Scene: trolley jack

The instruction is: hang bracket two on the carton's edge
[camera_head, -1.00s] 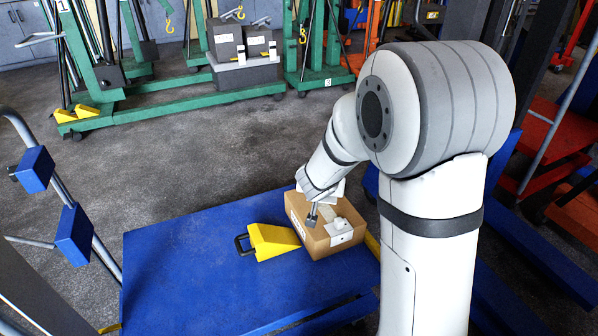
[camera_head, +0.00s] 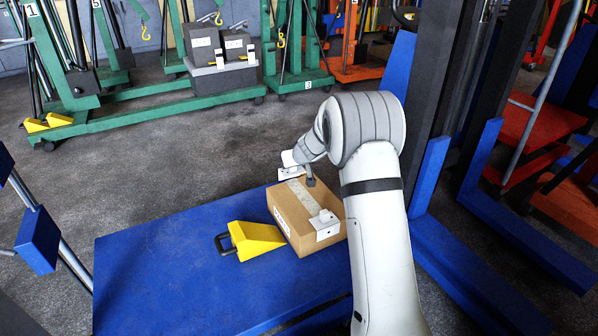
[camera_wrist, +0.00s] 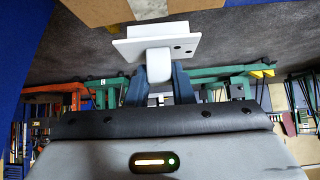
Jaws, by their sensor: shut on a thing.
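The brown carton (camera_head: 322,243) stands on the blue platform in the head view, with a pale strip along its top. A white bracket (camera_head: 325,226) sits over its near edge. My gripper (camera_wrist: 158,80) is shut on another white bracket (camera_wrist: 160,47), held by its short stem with the flat plate outward. In the head view this held bracket (camera_head: 290,173) is just at or above the carton's far edge, partly hidden by my arm. The wrist view shows cardboard of the carton (camera_wrist: 95,10) close beyond the plate; I cannot tell whether they touch.
A yellow wedge (camera_head: 256,240) with a dark handle lies left of the carton on the blue platform (camera_head: 160,260). A blue upright frame (camera_head: 432,175) stands close to the right of my arm. Green hoists (camera_head: 130,118) stand at the back. The platform's left part is clear.

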